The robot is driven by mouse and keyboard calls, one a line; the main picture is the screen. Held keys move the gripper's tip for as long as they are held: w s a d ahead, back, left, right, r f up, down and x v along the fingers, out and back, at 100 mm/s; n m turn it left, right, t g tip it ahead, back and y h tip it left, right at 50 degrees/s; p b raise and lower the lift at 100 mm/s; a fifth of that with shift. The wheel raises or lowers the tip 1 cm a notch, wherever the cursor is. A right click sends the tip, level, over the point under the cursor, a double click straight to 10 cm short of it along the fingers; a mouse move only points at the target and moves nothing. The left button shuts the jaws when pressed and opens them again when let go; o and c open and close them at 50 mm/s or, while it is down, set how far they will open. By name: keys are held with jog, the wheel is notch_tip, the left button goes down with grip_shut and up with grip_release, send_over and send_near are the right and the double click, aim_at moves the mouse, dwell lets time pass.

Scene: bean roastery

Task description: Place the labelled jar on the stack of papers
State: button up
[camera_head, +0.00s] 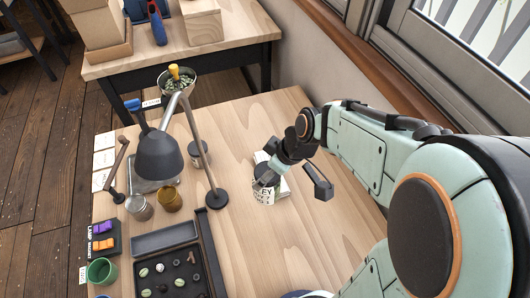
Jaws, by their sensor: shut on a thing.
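The labelled jar (263,196) is white with dark lettering and stands upright at the middle of the wooden table. My gripper (268,181) is shut on the jar from above, and its fingers cover the jar's top. The stack of papers (284,186) is a small pale stack directly behind and to the right of the jar, partly hidden by my gripper and the jar. I cannot tell whether the jar rests on the papers, on the table or hangs just above them.
A desk lamp (160,155) with a round base (216,198) stands left of my gripper.

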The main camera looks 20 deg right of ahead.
notch_tip(320, 180, up, 3)
jog(key=s+d+m, duration=0.1)
jog(key=s+d, duration=0.1)
jog(key=d, duration=0.1)
jog(key=shift+w+d+f, duration=0.35)
jog(key=shift+w+f, duration=1.85)
jog(key=shift+w, duration=0.05)
jog(key=shift+w+d+f, duration=0.4)
jog(key=shift+w+f, duration=1.8)
jog(key=shift+w+d+f, duration=0.35)
jog(key=shift+w+f, duration=1.85)
jog(key=shift+w, duration=0.05)
jog(key=shift+f, duration=0.15)
jog(key=o, duration=1.2)
jog(key=shift+o, duration=0.2)
